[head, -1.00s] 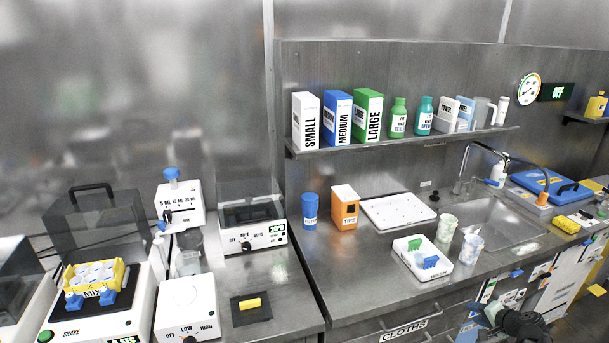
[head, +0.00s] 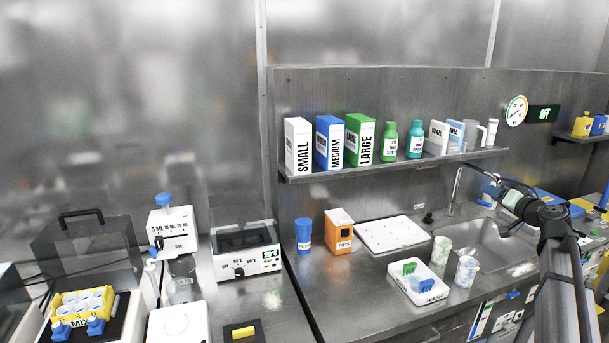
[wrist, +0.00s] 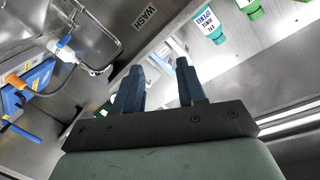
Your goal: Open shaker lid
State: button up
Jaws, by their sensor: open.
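The shaker (head: 80,325) is at the left edge of the head view, cut off at the bottom. Its see-through grey lid (head: 90,245), with a black handle (head: 81,218) on top, appears to stand behind the rack; I cannot tell for sure whether it is raised or down. A yellow rack (head: 68,309) with white round caps and blue clips sits on the shaker. My gripper (wrist: 160,84) shows two dark blue fingers, apart and empty, in the wrist view. In the head view my arm rises at the far right, far from the shaker.
A heater box (head: 245,262) and a dispenser bottle (head: 173,232) stand right of the shaker. An orange tips box (head: 338,238), a white tray (head: 393,234) and cups stand by the sink (head: 510,240). A shelf (head: 400,164) with boxes and bottles hangs above.

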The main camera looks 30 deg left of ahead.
jog(key=s+a+f+n+g, duration=0.35)
jog(key=s+a, duration=0.35)
jog(key=a, duration=1)
jog(key=s+a+f+n+g, duration=0.3)
jog(key=s+a, duration=0.4)
jog(key=a, duration=1.1)
jog(key=s+a+f+n+g, duration=0.1)
jog(key=s+a+n+g, duration=0.5)
jog(key=a, duration=1.1)
notch_tip(320, 180, up, 22)
jog(key=n+g+h, duration=0.3)
jog(key=n+h, duration=0.3)
jog(key=n, duration=0.9)
send_over(80, 212)
jog(key=w+d, duration=0.2)
jog(key=d, duration=0.3)
jog(key=shift+m, duration=0.25)
jog(key=x, duration=1.3)
jog(key=shift+w+a, duration=0.25)
jog(key=shift+a, duration=0.1)
jog(key=shift+c, duration=0.5)
